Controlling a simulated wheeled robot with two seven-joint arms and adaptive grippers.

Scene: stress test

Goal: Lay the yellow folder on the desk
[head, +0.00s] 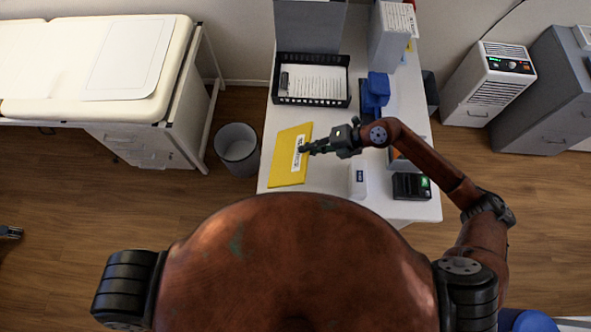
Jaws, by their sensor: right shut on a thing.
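The yellow folder (286,165), with a white label on its right part, is over the left front of the white desk (330,182). It looks roughly flat. From this overhead view I cannot tell whether it touches the desk top or is held just above it. My right gripper (304,148) reaches in from the right and is shut on the folder's right edge, by the label. The fingertips partly cover the label. My left gripper is not in view.
A black tray with papers (311,101) stands behind the folder. A blue object (376,88), a white device (358,181) and a black device (411,187) are on the desk's right. A grey bin (237,147) stands on the floor left of the desk, near a padded bed (60,65).

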